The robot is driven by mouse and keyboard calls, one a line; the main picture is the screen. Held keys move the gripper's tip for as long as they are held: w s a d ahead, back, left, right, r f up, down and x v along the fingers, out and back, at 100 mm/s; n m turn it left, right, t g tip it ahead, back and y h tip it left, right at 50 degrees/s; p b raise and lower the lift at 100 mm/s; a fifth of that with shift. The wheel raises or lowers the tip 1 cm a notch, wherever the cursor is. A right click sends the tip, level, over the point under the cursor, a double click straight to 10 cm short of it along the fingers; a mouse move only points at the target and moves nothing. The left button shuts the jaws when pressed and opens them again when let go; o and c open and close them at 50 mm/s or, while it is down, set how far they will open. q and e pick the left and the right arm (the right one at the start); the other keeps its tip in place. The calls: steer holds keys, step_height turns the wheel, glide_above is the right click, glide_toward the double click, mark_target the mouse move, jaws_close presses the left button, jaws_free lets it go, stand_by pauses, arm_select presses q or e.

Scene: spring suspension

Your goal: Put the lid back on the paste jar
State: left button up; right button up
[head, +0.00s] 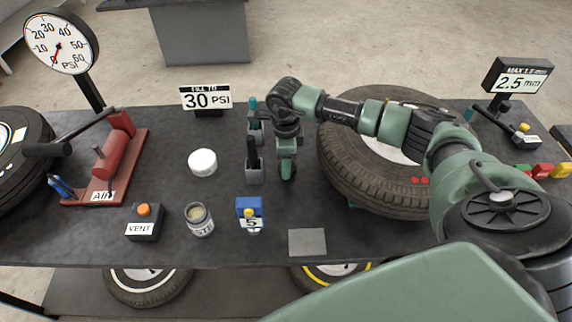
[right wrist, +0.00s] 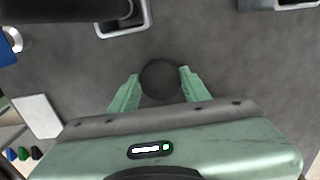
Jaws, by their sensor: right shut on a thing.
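The paste jar (head: 200,223) stands open near the front of the bench, with beige paste showing at its mouth and a label on its side. My right gripper (head: 287,170) is to the right of both, beside the tool holders. It is shut on a dark, round-ended thing (right wrist: 161,80), seen between the fingertips in the right wrist view; what it is I cannot tell. My left gripper is not in view.
Two grey holders with upright handled tools stand left of my right gripper; the nearer one (head: 255,172) is close. A blue labelled item (head: 249,213) stands right of the jar, and a VENT box (head: 145,222) left. A large tire (head: 350,175) lies at right.

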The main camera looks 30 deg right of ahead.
step_height(320, 180, up, 19)
steer(key=b, duration=0.4)
steer(key=shift+r, duration=0.15)
